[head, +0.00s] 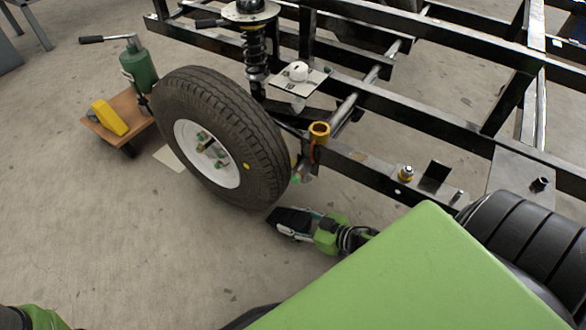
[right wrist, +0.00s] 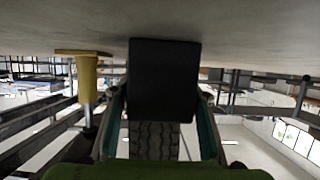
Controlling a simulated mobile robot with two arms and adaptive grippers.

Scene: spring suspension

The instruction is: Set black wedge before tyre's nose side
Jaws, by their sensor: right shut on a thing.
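The tyre (head: 225,135), on a white rim, stands upright on the floor below the metal frame in the head view. My right gripper (head: 296,222) is low at the floor, just right of the tyre's lower edge, and shut on the black wedge (head: 287,219). In the right wrist view the wedge (right wrist: 163,78) fills the space between the fingers (right wrist: 163,110). The tyre's tread (right wrist: 155,140) shows directly beyond it, partly hidden by the wedge. I cannot tell whether the wedge touches the tyre or rests on the floor. My left gripper is out of view.
A yellow wedge (head: 109,117) lies on a wooden board (head: 127,106) left of the tyre, beside a green jack (head: 139,70). The black metal frame (head: 400,100) with a spring (head: 254,52) spans above and right. Bare floor (head: 130,230) lies in front of the tyre.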

